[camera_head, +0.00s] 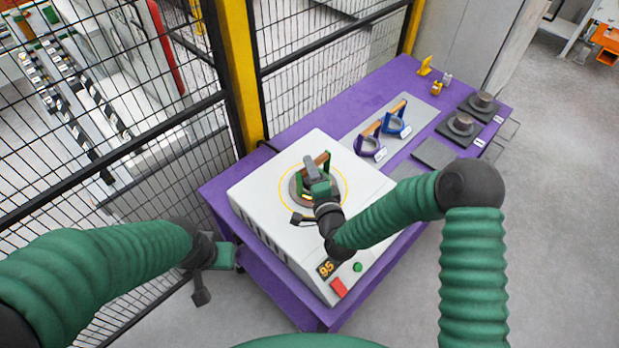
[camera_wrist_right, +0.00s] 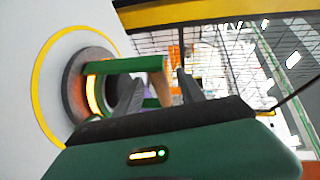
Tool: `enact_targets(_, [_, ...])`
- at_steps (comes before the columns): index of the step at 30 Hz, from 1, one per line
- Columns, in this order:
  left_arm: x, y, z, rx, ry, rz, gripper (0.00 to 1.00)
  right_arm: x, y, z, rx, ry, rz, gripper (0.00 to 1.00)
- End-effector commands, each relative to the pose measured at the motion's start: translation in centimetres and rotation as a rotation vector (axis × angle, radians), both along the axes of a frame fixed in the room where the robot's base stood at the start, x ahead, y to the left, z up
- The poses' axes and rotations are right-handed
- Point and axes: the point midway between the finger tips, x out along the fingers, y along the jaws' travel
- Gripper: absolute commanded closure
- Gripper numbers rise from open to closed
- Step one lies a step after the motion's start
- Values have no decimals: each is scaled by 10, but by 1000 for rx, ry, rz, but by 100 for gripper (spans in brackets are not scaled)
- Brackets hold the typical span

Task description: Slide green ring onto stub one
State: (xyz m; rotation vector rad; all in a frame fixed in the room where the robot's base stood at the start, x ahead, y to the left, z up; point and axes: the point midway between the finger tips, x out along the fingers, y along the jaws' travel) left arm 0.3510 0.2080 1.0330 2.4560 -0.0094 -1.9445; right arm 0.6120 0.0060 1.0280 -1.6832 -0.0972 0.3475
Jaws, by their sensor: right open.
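The green ring (camera_head: 327,170) with its wooden handle bar sits on the dark round plate of the white heater. In the right wrist view, its green bracket (camera_wrist_right: 125,66) and wooden bar (camera_wrist_right: 158,78) stand close ahead. My right gripper (camera_head: 313,170) is open at the ring; in the wrist view its fingers (camera_wrist_right: 160,88) appear on either side of the bar, contact unclear. Two dark stubs, a nearer one (camera_head: 463,125) and a farther one (camera_head: 483,101), stand on square bases at the table's right; their labels are unreadable. My left gripper (camera_head: 214,274) hangs left of the table, its opening unclear.
The white heater (camera_head: 258,196) has a yellow circle, a "95" display (camera_head: 327,268) and red and green buttons. Black mesh fencing (camera_head: 330,60) and yellow posts border the purple table (camera_head: 340,88).

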Motion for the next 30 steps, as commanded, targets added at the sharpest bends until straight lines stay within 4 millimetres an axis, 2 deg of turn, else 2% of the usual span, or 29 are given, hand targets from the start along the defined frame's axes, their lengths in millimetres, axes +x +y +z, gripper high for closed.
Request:
enact_targets(1, [0, 0, 7, 0, -1, -1, 100, 9, 2, 3, 1, -1, -3, 53])
enact_targets(4, [0, 0, 8, 0, 0, -1, 100, 23, 4, -2, 1, 0, -3, 53])
enact_targets(11, [0, 0, 7, 0, 0, -1, 100, 26, 9, -3, -1, 1, -1, 53])
enact_targets(14, [0, 0, 7, 0, 0, -1, 100, 25, 10, -3, -3, -1, 0, 64])
enact_targets(22, [0, 0, 7, 0, 0, -1, 100, 26, 8, -3, -2, 0, -2, 99])
enact_targets(30, [0, 0, 7, 0, 0, -1, 100, 26, 7, -4, -2, 1, -3, 100])
